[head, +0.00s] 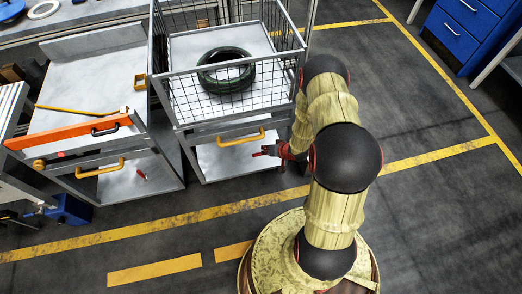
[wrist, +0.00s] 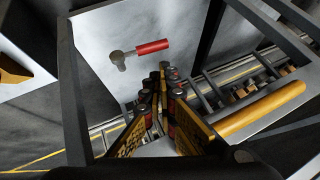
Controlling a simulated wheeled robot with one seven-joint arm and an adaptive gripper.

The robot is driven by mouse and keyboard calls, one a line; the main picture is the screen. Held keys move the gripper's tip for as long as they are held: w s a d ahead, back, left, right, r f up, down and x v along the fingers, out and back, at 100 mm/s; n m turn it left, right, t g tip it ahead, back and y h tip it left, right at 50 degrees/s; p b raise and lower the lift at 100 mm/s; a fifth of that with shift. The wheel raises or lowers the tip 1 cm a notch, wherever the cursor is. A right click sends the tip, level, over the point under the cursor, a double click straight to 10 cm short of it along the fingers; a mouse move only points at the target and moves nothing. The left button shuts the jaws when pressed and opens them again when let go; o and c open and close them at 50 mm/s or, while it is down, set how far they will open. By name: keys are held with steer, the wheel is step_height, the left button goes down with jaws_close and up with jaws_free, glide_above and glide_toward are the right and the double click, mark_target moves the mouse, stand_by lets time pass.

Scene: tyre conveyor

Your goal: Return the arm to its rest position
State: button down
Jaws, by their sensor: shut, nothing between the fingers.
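My arm (head: 335,200) is bent and reaches out toward the front of a wire-mesh cart in the head view. My gripper (head: 264,152) is at the cart's lower front, close to its yellow handle (head: 241,139). In the wrist view the fingers of my gripper (wrist: 163,75) are together with nothing between them. The yellow handle (wrist: 262,108) lies to the right of the fingers there and looks apart from them. A red-handled tool (wrist: 140,50) lies on a grey surface beyond the fingertips.
A dark tyre (head: 226,70) lies in the mesh cart (head: 180,105). Left of it stands another cart (head: 95,75) with an orange bar (head: 70,131) across it. Blue drawers (head: 465,30) are at the upper right. The floor right of my arm is clear.

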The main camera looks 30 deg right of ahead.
steer(key=shift+v, duration=2)
steer(key=shift+f, duration=0.1)
